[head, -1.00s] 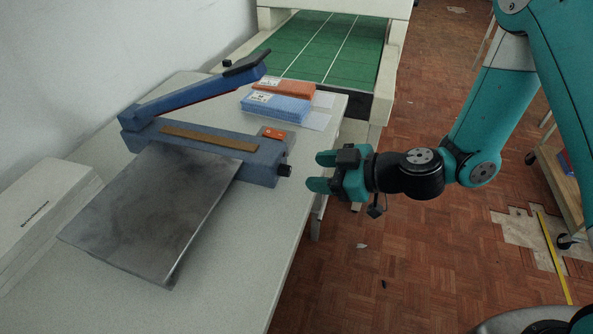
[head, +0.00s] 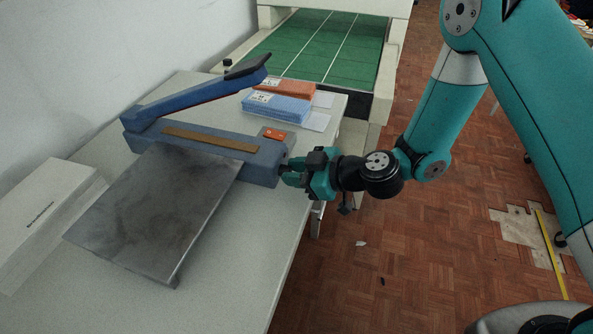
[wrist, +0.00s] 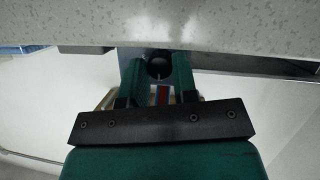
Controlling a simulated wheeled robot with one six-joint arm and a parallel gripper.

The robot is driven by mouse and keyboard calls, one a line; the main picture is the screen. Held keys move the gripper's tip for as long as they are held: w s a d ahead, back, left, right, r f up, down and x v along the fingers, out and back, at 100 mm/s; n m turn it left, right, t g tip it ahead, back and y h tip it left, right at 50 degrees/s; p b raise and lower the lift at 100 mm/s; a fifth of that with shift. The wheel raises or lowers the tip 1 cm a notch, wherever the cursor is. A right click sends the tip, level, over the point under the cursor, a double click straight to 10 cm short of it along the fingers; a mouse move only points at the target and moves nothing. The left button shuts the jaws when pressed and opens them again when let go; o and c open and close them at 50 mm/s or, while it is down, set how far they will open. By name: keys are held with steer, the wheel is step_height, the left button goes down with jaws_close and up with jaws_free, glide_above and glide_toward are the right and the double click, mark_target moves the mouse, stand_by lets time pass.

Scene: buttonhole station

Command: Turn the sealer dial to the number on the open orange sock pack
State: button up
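The blue sealer (head: 215,150) stands on the table with its long arm raised. Its dark dial is on the right end, mostly hidden by my gripper in the head view; the dial (wrist: 158,68) shows in the wrist view. My gripper (head: 288,173) is at that end, with one finger on each side of the dial. The fingers are close to it, but I cannot tell if they press on it. The orange sock pack (head: 290,90) lies behind the blue pack (head: 276,107). Its white label is too small to read.
A grey metal plate (head: 160,210) sits before the sealer. A white box (head: 45,210) is at the left. A small orange part (head: 273,134) is on the sealer's top. The table's right edge runs just below my gripper. A green-topped table (head: 325,45) stands behind.

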stand_by(0.3)
steer(key=m+g+b, duration=0.1)
steer(key=m+g, duration=0.1)
steer(key=m, duration=0.1)
steer(key=shift+w+d+f+g+y+b, duration=0.1)
steer(key=shift+w+g+y+b, duration=0.05)
steer(key=shift+g+y+b, duration=0.2)
steer(key=shift+w+m+g+y+b, duration=0.1)
steer(key=shift+m+g+y+b, duration=0.6)
steer(key=shift+m, duration=1)
steer(key=o, duration=0.9)
